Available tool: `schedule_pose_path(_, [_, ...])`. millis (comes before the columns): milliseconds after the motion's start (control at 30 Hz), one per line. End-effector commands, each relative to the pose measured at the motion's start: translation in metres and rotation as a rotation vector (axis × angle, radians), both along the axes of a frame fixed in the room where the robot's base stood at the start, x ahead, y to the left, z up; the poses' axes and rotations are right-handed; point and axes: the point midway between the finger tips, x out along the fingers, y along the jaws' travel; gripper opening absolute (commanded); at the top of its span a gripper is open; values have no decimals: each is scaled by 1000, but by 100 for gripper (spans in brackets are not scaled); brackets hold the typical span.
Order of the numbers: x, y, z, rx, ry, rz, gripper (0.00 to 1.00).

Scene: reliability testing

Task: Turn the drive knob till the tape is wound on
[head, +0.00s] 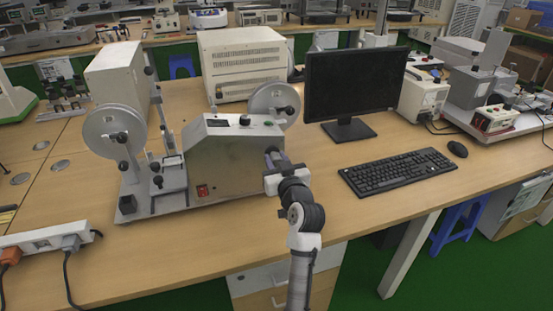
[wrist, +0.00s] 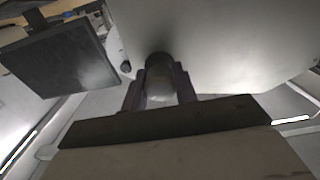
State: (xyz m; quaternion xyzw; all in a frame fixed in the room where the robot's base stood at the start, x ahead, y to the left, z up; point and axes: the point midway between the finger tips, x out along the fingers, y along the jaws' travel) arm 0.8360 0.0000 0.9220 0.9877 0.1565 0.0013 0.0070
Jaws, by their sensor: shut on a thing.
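The tape winding machine (head: 235,155) stands on the table, a metal housing with a base plate to its left. A round reel (head: 110,131) is at its left end and another reel (head: 275,100) is behind the housing. My gripper (head: 272,165) is at the housing's right end. In the wrist view my gripper (wrist: 160,92) is shut on the dark round drive knob (wrist: 159,60), one finger on each side, in front of the pale housing wall (wrist: 220,40). In the head view my gripper hides most of the knob. I cannot make out the tape on the reels.
A monitor (head: 353,85), a keyboard (head: 397,171) and a mouse (head: 457,148) are to the right of my arm. A power strip (head: 45,241) lies at the front left. The table front (head: 180,250) is clear.

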Motion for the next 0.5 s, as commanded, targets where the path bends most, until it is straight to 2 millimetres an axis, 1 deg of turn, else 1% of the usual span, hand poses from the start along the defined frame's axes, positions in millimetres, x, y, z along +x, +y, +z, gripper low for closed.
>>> schedule_pose_path(500, [0,1,1,454,152,0,6])
